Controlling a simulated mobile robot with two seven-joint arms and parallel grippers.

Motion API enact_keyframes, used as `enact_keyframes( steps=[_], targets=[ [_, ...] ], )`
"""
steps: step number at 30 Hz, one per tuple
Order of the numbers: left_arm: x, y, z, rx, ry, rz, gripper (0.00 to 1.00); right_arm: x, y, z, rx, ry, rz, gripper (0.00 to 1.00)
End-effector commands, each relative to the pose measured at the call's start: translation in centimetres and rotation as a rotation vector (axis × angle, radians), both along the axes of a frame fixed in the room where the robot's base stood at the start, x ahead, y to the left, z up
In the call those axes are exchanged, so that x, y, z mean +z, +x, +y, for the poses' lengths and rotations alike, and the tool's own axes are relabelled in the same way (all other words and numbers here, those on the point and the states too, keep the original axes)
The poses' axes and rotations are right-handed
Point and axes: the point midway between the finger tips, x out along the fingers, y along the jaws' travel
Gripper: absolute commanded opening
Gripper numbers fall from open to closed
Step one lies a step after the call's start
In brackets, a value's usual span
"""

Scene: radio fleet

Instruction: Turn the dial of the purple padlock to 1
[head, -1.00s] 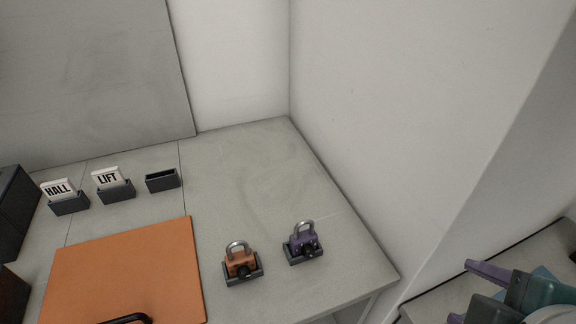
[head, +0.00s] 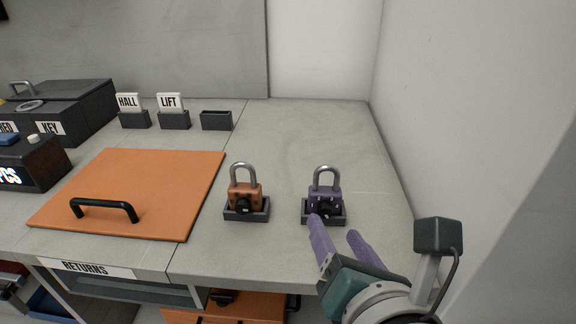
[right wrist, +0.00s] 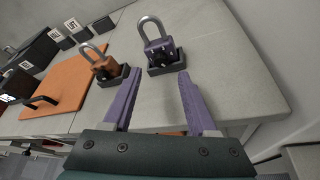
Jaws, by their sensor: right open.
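The purple padlock (head: 324,197) stands upright in a dark holder on the grey worktop, with a black dial on its front and its shackle up. It also shows in the right wrist view (right wrist: 157,47), ahead of the fingers. The number on its dial is too small to read. My right gripper (head: 337,226) is open and empty, just in front of the purple padlock. In the head view its left fingertip overlaps the holder's front edge; I cannot tell whether they touch. My left gripper is not in view.
An orange padlock (head: 243,196) stands in its own holder to the left. An orange panel (head: 130,180) with a black handle lies further left. HALL and LIFT signs (head: 169,103) and an empty dark holder (head: 216,120) stand behind. A white wall rises on the right.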

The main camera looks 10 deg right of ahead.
Motion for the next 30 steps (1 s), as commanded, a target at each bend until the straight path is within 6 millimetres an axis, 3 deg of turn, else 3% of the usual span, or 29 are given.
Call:
enact_keyframes(
  steps=[7,18,30],
  targets=[
    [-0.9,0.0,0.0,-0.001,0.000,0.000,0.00,-1.4,3.4,-0.3,-0.001,0.002,0.000,0.58],
    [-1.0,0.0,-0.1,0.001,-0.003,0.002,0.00,-1.5,4.0,-0.4,-0.002,0.003,0.002,0.58],
    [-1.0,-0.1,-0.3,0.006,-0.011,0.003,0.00,-1.5,4.0,-0.4,-0.002,0.003,0.002,0.13]
  ],
)
